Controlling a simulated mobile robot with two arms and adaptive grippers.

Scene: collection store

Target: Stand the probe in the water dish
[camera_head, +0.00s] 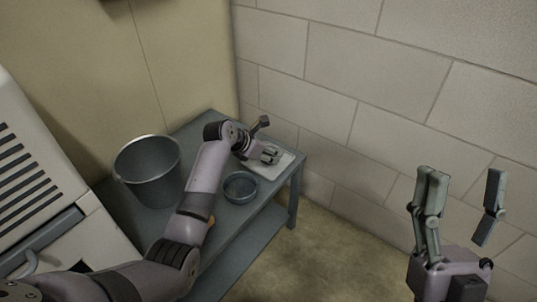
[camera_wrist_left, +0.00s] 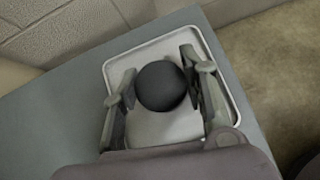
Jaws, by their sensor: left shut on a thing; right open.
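The water dish (camera_head: 240,187), a round blue-grey bowl, stands on the grey table just in front of the white tray, and is not in the left wrist view. My left gripper (camera_head: 270,155) is over the tray, beyond the dish. In the left wrist view my left gripper (camera_wrist_left: 160,68) is shut on a dark, round-ended thing, apparently the probe (camera_wrist_left: 161,86), seen end-on over the tray. Its length and lower end are hidden. My right gripper (camera_head: 462,185) is open and empty, fingers up, away from the table at the right.
The white tray (camera_wrist_left: 150,50) lies near the table's far right corner; it also shows in the head view (camera_head: 284,168). A grey metal bucket (camera_head: 150,178) stands at the left of the grey table (camera_head: 120,200). A white louvred unit (camera_head: 45,165) stands at left.

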